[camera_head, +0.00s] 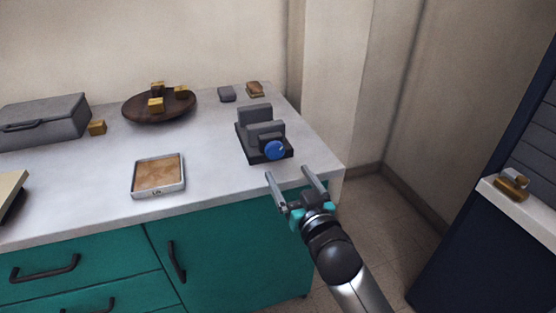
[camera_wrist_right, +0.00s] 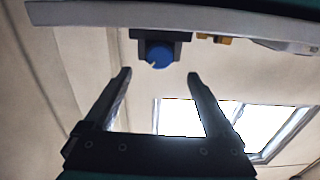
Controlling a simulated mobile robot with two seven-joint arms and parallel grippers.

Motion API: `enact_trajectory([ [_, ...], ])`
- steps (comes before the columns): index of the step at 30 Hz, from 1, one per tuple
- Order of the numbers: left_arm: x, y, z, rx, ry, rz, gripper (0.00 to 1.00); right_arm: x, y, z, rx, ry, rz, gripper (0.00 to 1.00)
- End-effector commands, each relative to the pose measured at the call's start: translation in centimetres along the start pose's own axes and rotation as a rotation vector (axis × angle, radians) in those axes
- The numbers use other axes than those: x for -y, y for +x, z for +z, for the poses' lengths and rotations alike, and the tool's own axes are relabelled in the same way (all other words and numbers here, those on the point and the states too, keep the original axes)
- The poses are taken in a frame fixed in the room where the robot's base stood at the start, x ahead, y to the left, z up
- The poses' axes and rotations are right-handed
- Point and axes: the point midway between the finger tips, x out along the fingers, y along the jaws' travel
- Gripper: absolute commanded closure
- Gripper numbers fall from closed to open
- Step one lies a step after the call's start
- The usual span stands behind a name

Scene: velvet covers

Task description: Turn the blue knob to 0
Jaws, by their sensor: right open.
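The blue knob (camera_head: 274,150) is on the front of a dark grey device (camera_head: 262,131) near the right end of the counter. In the right wrist view the blue knob (camera_wrist_right: 158,55) shows beyond the fingertips, between them and a little above. A small notch shows at its lower edge; no numbers can be read. My right gripper (camera_head: 290,174) is open and empty, in front of the knob and apart from it, at the counter's front edge. It also shows open in the right wrist view (camera_wrist_right: 158,74). My left gripper is not in view.
A framed tray (camera_head: 135,190) lies left of the device. A brown bowl (camera_head: 132,112) with yellow blocks, a grey case (camera_head: 42,120) and small blocks (camera_head: 227,94) stand further back. The counter (camera_head: 215,160) is clear between tray and device.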

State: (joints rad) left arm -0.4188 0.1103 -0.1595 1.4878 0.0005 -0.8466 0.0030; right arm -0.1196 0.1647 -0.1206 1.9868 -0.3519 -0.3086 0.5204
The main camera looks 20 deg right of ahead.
Motion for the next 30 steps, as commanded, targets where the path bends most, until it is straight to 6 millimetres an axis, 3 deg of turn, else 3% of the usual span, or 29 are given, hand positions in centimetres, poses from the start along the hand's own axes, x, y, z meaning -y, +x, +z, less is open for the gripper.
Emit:
enact_trajectory([
  [15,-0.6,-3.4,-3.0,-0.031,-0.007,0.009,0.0,0.0,6.9,0.1,0.0,0.001,0.0,0.11],
  [30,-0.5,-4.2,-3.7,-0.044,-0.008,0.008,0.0,0.0,8.1,0.0,0.002,0.0,0.0,0.11],
])
